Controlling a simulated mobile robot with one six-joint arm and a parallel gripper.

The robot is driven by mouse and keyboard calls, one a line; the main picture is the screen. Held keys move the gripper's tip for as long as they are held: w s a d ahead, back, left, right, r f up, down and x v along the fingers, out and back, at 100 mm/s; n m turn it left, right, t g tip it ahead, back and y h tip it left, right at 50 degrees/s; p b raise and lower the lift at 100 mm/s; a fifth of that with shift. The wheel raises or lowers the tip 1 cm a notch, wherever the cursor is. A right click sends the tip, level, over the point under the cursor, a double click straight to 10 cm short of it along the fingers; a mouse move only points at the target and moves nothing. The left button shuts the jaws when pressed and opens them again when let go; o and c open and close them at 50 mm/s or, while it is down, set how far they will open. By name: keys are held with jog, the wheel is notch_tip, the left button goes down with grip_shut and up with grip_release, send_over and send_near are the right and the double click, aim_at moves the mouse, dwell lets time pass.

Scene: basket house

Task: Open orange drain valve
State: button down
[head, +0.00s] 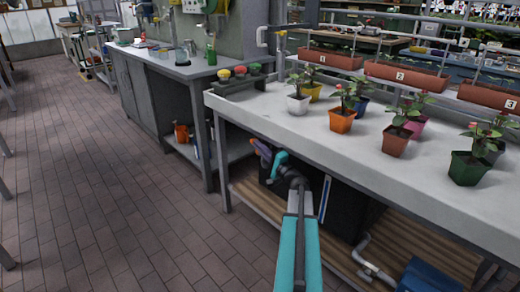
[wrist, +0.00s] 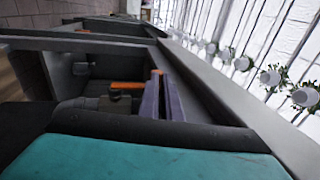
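In the wrist view, an orange bar-like piece (wrist: 127,85) sits on a dark grey body under the bench edge. It looks like the drain valve's handle, but the view is too small to be sure. My gripper (head: 264,151), purple with an orange tip, is low at the front edge of the bench by a dark tank (head: 347,208). My teal arm hides part of the area under the bench.
A grey bench (head: 300,125) with several potted plants stands above the tank. A wooden slatted shelf (head: 255,200) lies below, with a grey pipe (head: 372,262) and a blue container (head: 428,278). An orange can (head: 182,133) is on the left shelf. The brick floor at left is open.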

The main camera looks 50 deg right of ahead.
jog(key=r+v, duration=0.1)
jog(key=v, duration=1.3)
